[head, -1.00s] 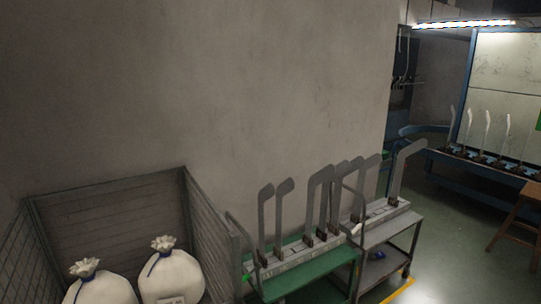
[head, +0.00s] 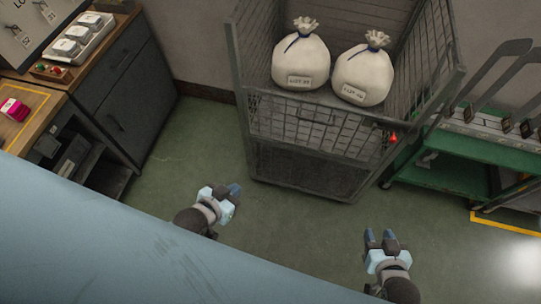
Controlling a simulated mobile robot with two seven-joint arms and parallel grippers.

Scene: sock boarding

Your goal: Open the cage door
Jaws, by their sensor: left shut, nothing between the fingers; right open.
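The grey wire-mesh cage (head: 239,70) stands against the wall at the top centre of the head view. Its front has a mesh door panel (head: 310,132) that stands upright across the front, with a bar handle near its top. A red latch or marker (head: 393,138) shows at the right front of the cage. Two white tied sacks, one on the left (head: 300,57) and one on the right (head: 362,75), sit inside. My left gripper (head: 233,189) is shut and empty, in front of the cage at lower left. My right gripper (head: 378,238) is open and empty, in front and to the right.
A green cart (head: 455,148) with grey boards stands close to the cage's right side. A dark cabinet (head: 125,100) and wooden bench (head: 30,105) are at the left. A pale blue surface (head: 120,240) fills the lower left. Green floor lies clear before the cage.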

